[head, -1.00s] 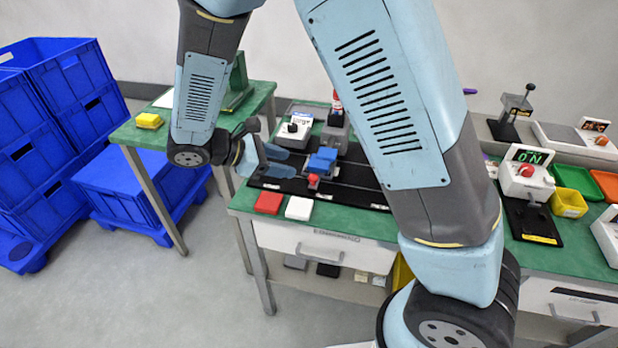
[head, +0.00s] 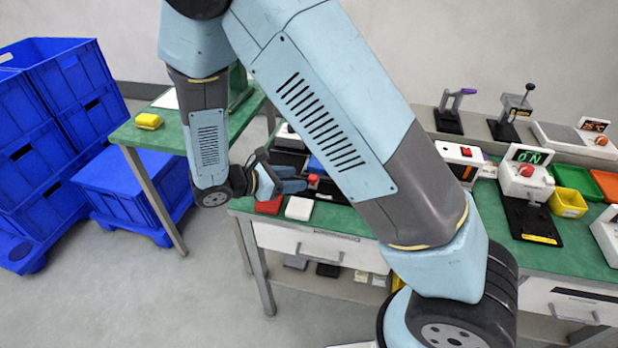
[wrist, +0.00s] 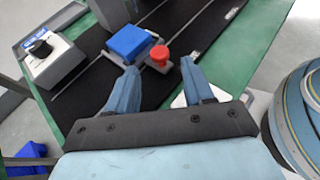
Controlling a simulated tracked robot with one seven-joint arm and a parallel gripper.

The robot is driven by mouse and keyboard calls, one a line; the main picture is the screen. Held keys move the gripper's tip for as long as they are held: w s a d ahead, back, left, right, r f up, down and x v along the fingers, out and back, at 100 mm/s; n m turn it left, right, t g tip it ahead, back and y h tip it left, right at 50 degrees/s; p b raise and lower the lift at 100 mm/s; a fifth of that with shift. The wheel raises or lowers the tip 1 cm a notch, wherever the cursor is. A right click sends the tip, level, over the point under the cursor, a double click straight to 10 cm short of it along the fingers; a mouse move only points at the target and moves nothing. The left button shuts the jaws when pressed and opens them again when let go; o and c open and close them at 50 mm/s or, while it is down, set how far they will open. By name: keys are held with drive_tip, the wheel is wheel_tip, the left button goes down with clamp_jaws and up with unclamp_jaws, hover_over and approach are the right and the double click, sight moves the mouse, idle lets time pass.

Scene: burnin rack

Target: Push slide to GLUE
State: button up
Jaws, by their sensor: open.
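The slide is a blue block (wrist: 127,42) with a red knob (wrist: 160,54) on its near side, on a black track board (wrist: 85,95). In the head view the blue block (head: 316,164) is mostly hidden by my arm, and the red knob (head: 313,181) shows beside my gripper (head: 295,180). In the wrist view my gripper (wrist: 158,67) is open and empty, with the knob in the picture between and just beyond its fingertips. I cannot tell whether a finger touches it. Small white labels lie along the board edge, too small to read, so GLUE cannot be made out.
A red pad (head: 269,206) and a white pad (head: 300,208) lie at the bench's front edge. A white box with a black knob (wrist: 41,48) stands beside the track. Blue crates (head: 60,100) stand at the left. A red-knobbed device (head: 526,177) stands further right.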

sight(311, 178)
drive_tip(key=shift+x, duration=2.7)
clamp_jaws()
